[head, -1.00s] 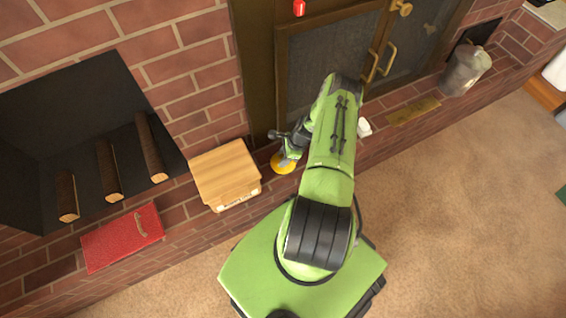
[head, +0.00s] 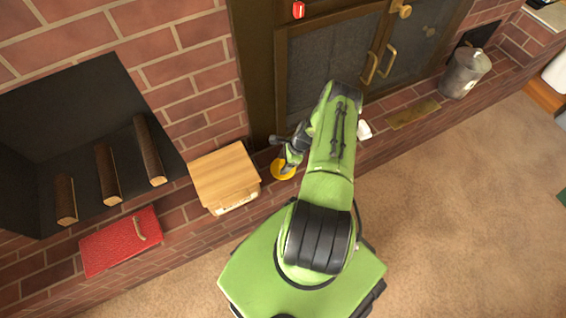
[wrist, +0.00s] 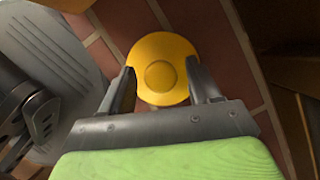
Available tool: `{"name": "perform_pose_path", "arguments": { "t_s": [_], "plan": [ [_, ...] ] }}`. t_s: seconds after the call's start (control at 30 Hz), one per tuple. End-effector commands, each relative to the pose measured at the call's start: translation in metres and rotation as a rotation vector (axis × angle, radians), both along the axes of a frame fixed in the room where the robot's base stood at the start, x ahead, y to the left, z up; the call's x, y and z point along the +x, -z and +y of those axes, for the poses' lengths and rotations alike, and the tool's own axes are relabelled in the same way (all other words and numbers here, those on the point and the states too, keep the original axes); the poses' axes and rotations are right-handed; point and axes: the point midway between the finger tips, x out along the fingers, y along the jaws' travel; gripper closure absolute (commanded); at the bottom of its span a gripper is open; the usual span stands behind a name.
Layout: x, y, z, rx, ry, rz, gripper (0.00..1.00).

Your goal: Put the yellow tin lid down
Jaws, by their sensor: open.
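The yellow tin lid (head: 284,169) is a round disc on the brick ledge, just right of the wooden box. In the wrist view the lid (wrist: 158,70) shows face-on with a raised round centre, over the bricks. My gripper (head: 287,167) is over the lid in the head view and hides part of it. In the wrist view my gripper (wrist: 160,82) is open, with one finger at each side of the lid's near part. I cannot tell whether the fingers touch the lid. The lid appears to lie flat on the bricks.
A wooden box (head: 225,177) stands left of the lid. A red case (head: 120,242) lies farther left, below the logs (head: 108,175). A small white object (head: 364,129) is right of my arm. A metal bucket (head: 465,73) stands at the right end. Carpet on the right is clear.

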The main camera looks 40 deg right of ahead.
Motion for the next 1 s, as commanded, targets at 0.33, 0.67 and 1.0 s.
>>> {"name": "perform_pose_path", "arguments": {
  "t_s": [0.33,0.67,1.0],
  "plan": [
    [-0.021,-0.088,-0.028,-0.003,0.003,-0.003,0.38],
    [0.0,-0.162,-0.034,-0.094,-0.197,-0.028,0.38],
    [0.041,-0.407,0.062,-0.463,-1.022,-0.131,0.38]
  ]
}}
